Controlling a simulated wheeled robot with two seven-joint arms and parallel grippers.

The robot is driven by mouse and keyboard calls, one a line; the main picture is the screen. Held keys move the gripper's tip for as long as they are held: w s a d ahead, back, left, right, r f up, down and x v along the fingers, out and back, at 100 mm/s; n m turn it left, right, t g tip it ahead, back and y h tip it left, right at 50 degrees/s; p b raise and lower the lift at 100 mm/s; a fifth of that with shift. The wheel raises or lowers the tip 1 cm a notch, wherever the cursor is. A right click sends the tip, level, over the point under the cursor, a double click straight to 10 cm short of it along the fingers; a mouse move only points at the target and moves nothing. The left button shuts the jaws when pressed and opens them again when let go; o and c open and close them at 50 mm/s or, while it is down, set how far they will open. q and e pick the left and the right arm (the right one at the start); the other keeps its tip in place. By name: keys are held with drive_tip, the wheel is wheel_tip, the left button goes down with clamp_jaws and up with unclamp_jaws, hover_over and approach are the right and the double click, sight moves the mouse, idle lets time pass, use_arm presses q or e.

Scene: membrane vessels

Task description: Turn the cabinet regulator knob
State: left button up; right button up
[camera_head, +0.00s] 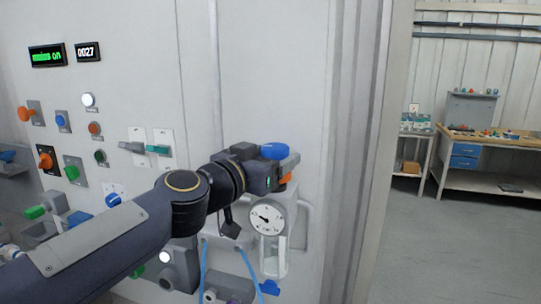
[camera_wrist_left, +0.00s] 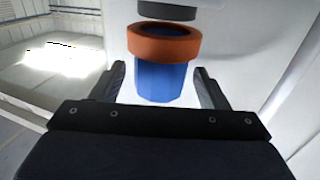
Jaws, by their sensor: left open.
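The regulator has a blue knob (camera_head: 275,151) with an orange collar (camera_head: 286,179), above a round white gauge (camera_head: 267,218) on the cabinet front. My left gripper (camera_head: 284,168) is at the knob, its arm reaching in from the left and hiding part of it. In the left wrist view the faceted blue knob (camera_wrist_left: 160,82) and its orange collar (camera_wrist_left: 164,44) lie between the two open fingers of my left gripper (camera_wrist_left: 159,72). Gaps show on both sides, so the fingers appear apart from the knob. My right gripper is not in view.
The cabinet panel (camera_head: 135,55) carries several switches and knobs on the left, with a lit green display (camera_head: 47,55). A grey handle (camera_head: 304,226) stands beside the gauge. A workbench (camera_head: 490,140) is far off at the right, with open floor before it.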

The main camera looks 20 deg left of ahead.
use_arm(q)
drive_tip(key=shift+c, duration=0.3)
